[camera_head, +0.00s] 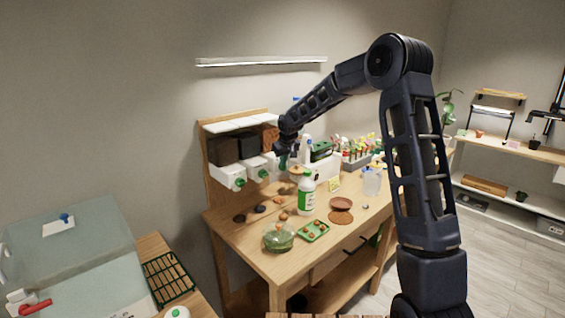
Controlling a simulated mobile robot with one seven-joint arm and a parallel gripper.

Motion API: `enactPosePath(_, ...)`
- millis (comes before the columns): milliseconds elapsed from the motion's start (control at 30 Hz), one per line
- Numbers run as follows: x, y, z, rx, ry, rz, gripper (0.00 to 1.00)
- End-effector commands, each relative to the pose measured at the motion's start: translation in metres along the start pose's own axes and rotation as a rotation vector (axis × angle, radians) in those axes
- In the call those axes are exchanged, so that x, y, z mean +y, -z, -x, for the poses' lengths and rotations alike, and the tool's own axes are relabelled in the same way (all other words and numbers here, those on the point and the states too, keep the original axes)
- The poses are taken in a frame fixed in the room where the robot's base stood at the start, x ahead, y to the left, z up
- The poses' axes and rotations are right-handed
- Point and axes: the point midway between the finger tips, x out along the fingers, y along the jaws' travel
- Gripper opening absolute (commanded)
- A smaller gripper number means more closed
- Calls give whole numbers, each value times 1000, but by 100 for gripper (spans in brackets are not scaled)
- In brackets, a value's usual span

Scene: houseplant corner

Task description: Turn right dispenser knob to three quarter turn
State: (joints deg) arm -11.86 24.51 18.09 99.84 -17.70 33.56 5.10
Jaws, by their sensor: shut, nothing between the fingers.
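The dispenser rack (206,160) stands at the back left of the wooden bench. It holds a left dispenser (222,150), a middle dispenser (250,144) and a right dispenser (271,136) with orange-brown contents. White fronts below carry a green left knob (240,183) and a green middle knob (263,173). A green patch that looks like the right knob (283,162) shows just below my gripper (284,152). My gripper is shut and empty, pointing down at the right dispenser's front. It partly hides that front; I cannot tell whether it touches the knob, or the knob's angle.
A green-labelled spray bottle (306,194) stands close below my gripper. A glass terrarium (278,238), a green tray (314,231) and a terracotta saucer (341,217) sit on the bench (260,260). A planter row (355,160) stands behind, right.

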Motion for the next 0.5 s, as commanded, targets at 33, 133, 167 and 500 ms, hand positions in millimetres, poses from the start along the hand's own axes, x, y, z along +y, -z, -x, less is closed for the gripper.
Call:
enactPosePath(33,4,0,0,-4,20,-13,0)
enactPosePath(133,6,1,0,-16,67,-32,0)
enactPosePath(167,6,1,0,-19,83,-39,0)
enactPosePath(500,16,3,0,-59,266,-115,0)
